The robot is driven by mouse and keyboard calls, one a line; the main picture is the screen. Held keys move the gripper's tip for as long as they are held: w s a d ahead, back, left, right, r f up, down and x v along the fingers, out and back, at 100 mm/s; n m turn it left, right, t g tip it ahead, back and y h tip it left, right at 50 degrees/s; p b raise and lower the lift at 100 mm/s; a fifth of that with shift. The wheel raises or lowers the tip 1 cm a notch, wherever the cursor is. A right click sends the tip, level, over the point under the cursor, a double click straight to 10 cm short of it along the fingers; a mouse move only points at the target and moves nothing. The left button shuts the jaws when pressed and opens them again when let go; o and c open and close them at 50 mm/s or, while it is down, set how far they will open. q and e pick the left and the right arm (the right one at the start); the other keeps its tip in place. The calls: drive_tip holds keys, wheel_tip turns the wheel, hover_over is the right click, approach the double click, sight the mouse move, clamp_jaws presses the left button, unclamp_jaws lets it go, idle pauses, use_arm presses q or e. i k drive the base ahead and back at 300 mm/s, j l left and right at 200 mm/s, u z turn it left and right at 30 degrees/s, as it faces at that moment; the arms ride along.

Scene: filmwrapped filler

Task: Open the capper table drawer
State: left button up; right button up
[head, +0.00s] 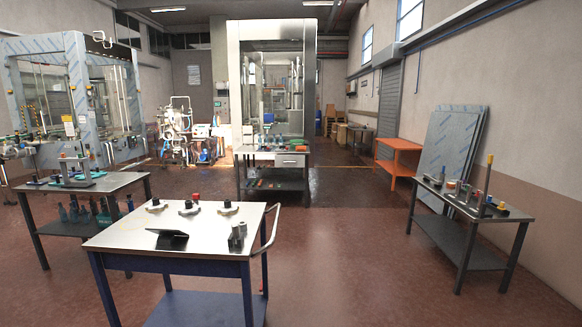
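A small table with a drawer (290,161) stands at the middle back, in front of a tall glass-fronted steel machine (273,75). It is the only drawer I can make out, on the right half of that table's front, pale with a small dark handle. The drawer looks shut, though it is small at this distance. Several bottles stand on the tabletop and coloured items lie on the lower shelf. Neither of my grippers shows in the head view.
A steel-topped cart (130,236) with a handle on its right stands close in front. A table with bottles (105,185) is at the left, another table (500,217) at the right. Open red-brown floor (345,235) lies between the cart and the right table. An orange table (395,147) stands behind.

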sight(280, 161)
drive_tip(key=i+l+z, duration=0.25)
drive_tip(key=i+z, duration=0.15)
drive_tip(key=i, duration=0.25)
drive_tip(key=i+z, duration=0.4)
drive_tip(key=i, duration=0.25)
drive_tip(key=i+l+u, duration=0.1)
drive_tip(key=i, duration=0.8)
drive_tip(key=i+u, duration=0.3)
drive_tip(key=i, duration=0.5)
drive_tip(key=i+l+u, duration=0.1)
drive_tip(key=i+u, duration=0.2)
drive_tip(key=i, duration=0.55)
drive_tip(key=i+u, duration=0.2)
drive_tip(key=i, duration=0.6)
drive_tip(key=i+l+u, duration=0.15)
drive_tip(key=i, duration=1.5)
drive_tip(key=j+u, duration=0.05)
drive_tip(key=j, duration=0.05)
